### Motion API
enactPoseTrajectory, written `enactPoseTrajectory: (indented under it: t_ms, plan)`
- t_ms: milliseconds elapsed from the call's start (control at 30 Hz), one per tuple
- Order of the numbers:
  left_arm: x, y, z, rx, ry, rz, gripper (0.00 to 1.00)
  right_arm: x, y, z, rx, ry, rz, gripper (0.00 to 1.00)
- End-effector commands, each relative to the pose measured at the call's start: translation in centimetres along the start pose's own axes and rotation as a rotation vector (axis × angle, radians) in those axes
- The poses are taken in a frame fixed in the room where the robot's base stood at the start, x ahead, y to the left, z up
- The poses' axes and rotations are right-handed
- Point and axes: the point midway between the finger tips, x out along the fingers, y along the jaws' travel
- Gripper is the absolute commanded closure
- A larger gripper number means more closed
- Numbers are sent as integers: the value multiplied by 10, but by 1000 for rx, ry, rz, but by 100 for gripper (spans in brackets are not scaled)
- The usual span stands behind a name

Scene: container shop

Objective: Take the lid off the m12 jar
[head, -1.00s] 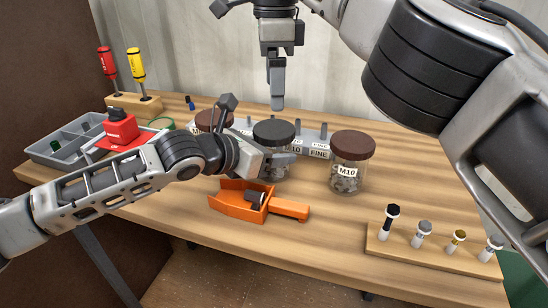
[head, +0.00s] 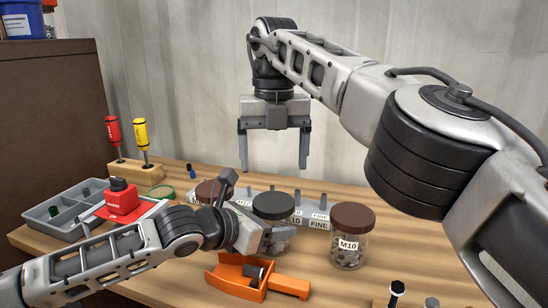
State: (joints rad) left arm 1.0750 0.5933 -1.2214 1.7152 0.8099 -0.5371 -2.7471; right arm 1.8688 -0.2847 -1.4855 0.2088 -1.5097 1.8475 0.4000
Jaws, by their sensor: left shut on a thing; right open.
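A clear jar with a dark grey lid (head: 273,205) stands in the middle of the table. Its lid is on, and its label is hidden. My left gripper (head: 276,233) is shut on this jar's body, just below the lid. My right gripper (head: 273,152) is open and empty above the dark lid, fingers pointing down on either side, apart from it. The jar at right (head: 347,257) has a brown lid and reads M10. I cannot read M12 on any jar.
An orange scoop (head: 236,279) lies in front of the held jar. A grey rack labelled FINE (head: 318,222) stands behind the jars. A grey divided tray (head: 62,222), a red item (head: 122,200) and two screwdrivers in a wooden stand (head: 135,172) are at left. Bolts stand at front right.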

Motion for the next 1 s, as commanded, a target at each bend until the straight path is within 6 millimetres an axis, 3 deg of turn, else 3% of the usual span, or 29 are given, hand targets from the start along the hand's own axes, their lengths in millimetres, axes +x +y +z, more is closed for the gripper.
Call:
enactPoseTrajectory:
  t_ms: [267, 700, 1000]
  plan:
    - [0, 0, 0, 1, 1, 0, 100, 16, -1, 1, 36, 3, -1, 17]
    - [0, 0, 0, 1, 1, 0, 100, 74, 0, 1, 36, 2, -1, 17]
    - [0, 0, 0, 1, 0, 0, 100, 80, 0, 1, 37, 1, 0, 17]
